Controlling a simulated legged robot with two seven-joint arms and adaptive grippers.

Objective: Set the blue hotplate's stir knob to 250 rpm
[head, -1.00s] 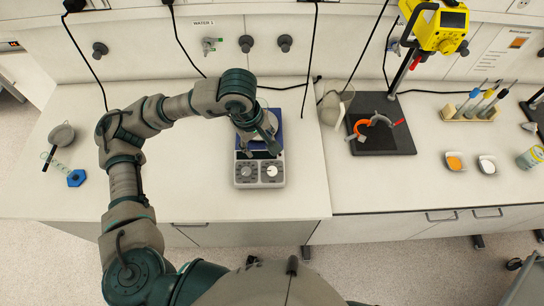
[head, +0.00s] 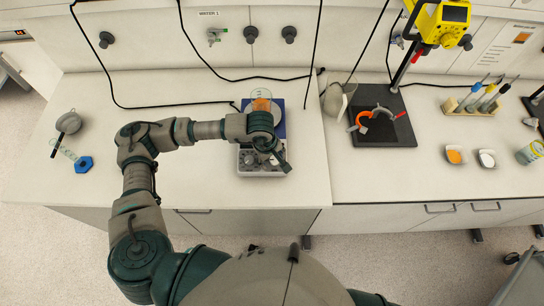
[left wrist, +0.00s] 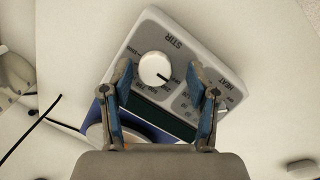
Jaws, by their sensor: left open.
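The blue hotplate (head: 281,128) stands on the bench with its grey control panel (head: 250,170) toward me. My left gripper (head: 275,158) is over the panel and hides much of it. In the left wrist view, the white stir knob (left wrist: 154,69) sits by the printed STIR label, its dark pointer mark toward the lower right. My left gripper (left wrist: 160,68) is open, with its blue-padded fingertips on either side of the knob, the left one closer. I cannot tell whether they touch it. The right finger covers part of the HEAT side. My right gripper is not in view.
A glass vessel with orange contents (head: 261,101) is on the hotplate top. A black stand base (head: 385,130) with an orange clamp is to the right, beside a glass vessel (head: 335,100). A blue hexagonal piece (head: 84,164) lies left. The bench left of the hotplate is mostly clear.

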